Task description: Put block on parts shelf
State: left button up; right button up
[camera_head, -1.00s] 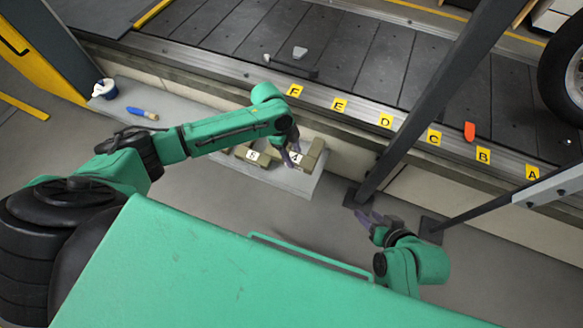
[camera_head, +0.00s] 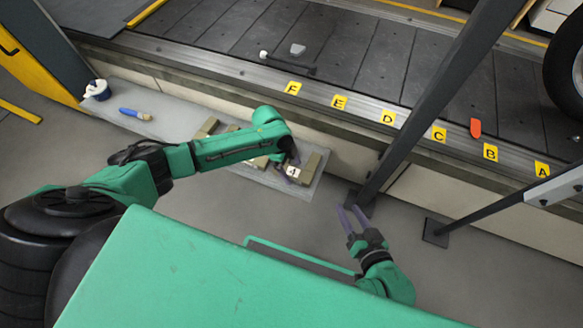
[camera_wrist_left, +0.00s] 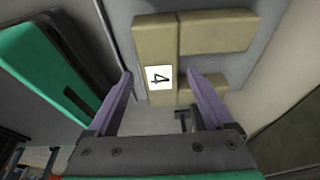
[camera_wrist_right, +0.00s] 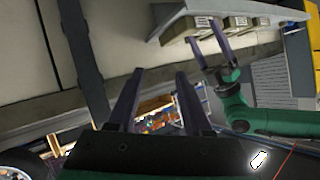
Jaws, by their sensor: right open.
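A tan, U-shaped block marked 4 (camera_head: 293,171) lies at the right end of a grey ledge (camera_head: 180,122) beside the conveyor. My left gripper (camera_head: 291,166) is over it. In the left wrist view, the open fingers of my left gripper (camera_wrist_left: 160,88) sit either side of the block's numbered bar (camera_wrist_left: 156,45), with gaps showing. Whether the fingertips reach down beside it is hard to tell. Other tan blocks (camera_head: 206,128) stand further left on the ledge, partly hidden by my left arm. My right gripper (camera_head: 348,211) is open and empty, low in front of the ledge.
A dark slanted post (camera_head: 420,105) stands right of the ledge. A blue brush (camera_head: 135,114) and a blue-and-white cup (camera_head: 97,90) are at the ledge's left end. The conveyor edge carries yellow letter tags (camera_head: 388,117). An orange piece (camera_head: 475,128) lies near tag B.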

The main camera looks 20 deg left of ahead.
pick_arm(q)
jog(key=shift+r, duration=0.15)
jog(key=p+v, duration=0.2)
jog(key=v, duration=0.2)
jog(key=p+v, duration=0.3)
jog(key=v, duration=0.5)
jog(key=s+d+f+n+t+h, duration=0.1)
jog(key=s+d+n+h, duration=0.2)
jog(key=d, duration=0.4)
jog(key=s+d+n+t, duration=0.2)
jog(key=s+d+n, duration=0.2)
jog(key=s+d, duration=0.15)
jog(key=s+a+n+t+y, duration=0.2)
jog(key=s+a+n, duration=0.1)
jog(key=a+n, duration=0.5)
jog(key=shift+s+a+r+n+t+y, duration=0.3)
jog(key=shift+a+r+n+t+y, duration=0.1)
jog(key=shift+n, duration=0.1)
pick_arm(e)
jog(key=s+d+r+n+g+h, duration=0.1)
jog(key=d+r+g+h, duration=0.2)
jog(key=d, duration=0.4)
jog(key=shift+r+g, duration=0.7)
jog(key=shift+g, duration=0.5)
jog(key=shift+s+d, duration=0.1)
jog(key=shift+d, duration=0.05)
